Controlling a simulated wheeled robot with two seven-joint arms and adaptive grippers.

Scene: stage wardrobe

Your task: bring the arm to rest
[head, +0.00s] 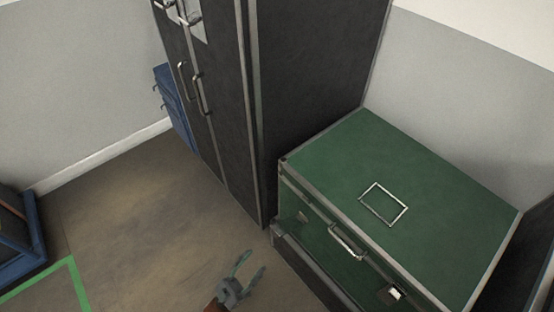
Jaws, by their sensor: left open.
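My left gripper (250,270) shows at the bottom centre of the head view, over the brown floor. Its two fingers are apart and nothing is between them. It is to the left of the green trunk (335,150), apart from its front as far as I can tell. My right gripper is not in view.
The green trunk has a front handle (346,241) and a square metal frame (383,204) on top. A tall dark cabinet (315,80) stands behind it, with a blue case (172,100) beyond. A blue-edged box (20,240) is at left, near green floor tape (76,280). The middle floor is clear.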

